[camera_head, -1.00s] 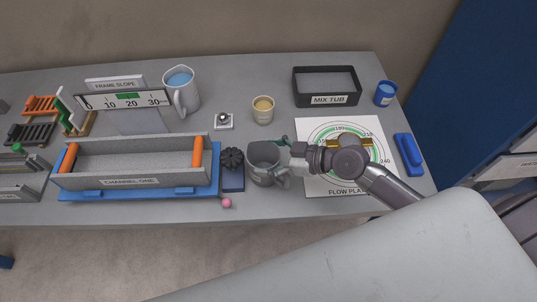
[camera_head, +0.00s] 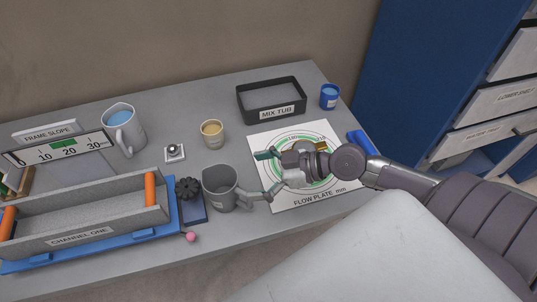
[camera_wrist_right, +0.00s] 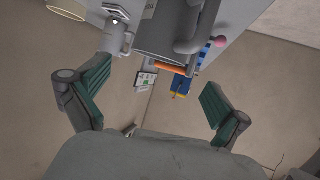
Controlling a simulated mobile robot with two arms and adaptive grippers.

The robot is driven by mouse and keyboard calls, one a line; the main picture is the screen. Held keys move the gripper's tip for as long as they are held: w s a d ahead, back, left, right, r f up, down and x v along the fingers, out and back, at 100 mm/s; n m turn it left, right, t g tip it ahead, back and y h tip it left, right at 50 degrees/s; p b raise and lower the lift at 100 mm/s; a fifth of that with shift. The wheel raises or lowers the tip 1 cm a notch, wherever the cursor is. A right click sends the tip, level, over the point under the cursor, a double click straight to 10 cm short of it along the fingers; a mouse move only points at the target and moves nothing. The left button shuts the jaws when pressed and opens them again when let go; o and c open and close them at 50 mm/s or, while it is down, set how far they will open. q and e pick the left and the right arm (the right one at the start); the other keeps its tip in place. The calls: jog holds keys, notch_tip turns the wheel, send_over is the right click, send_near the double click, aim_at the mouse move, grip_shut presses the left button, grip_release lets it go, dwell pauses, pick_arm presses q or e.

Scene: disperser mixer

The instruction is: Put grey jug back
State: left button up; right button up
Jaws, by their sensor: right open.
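The grey jug (camera_head: 219,190) stands upright on the bench, right of the small black-knobbed blue unit, with its handle toward my right gripper. My right gripper (camera_head: 268,172) is open and empty, its green-padded fingers spread, over the left part of the flow plate (camera_head: 270,200). One fingertip is close to the jug's handle; I cannot tell whether they touch. In the right wrist view the jug (camera_wrist_right: 165,38) shows at the top, beyond the open fingers (camera_wrist_right: 155,95), with its handle on the right. My left gripper is not in view.
A pale jug with blue liquid (camera_head: 126,135), a beige cup (camera_head: 212,134), the black mix tub (camera_head: 299,91) and a blue cup (camera_head: 329,97) stand behind. The channel tray (camera_head: 90,215) and knobbed unit (camera_head: 190,205) are left of the grey jug. A blue cabinet (camera_head: 440,60) is at right.

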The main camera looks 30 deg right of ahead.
jog(key=shift+b+v, duration=0.3)
jog(key=shift+v, duration=1.55)
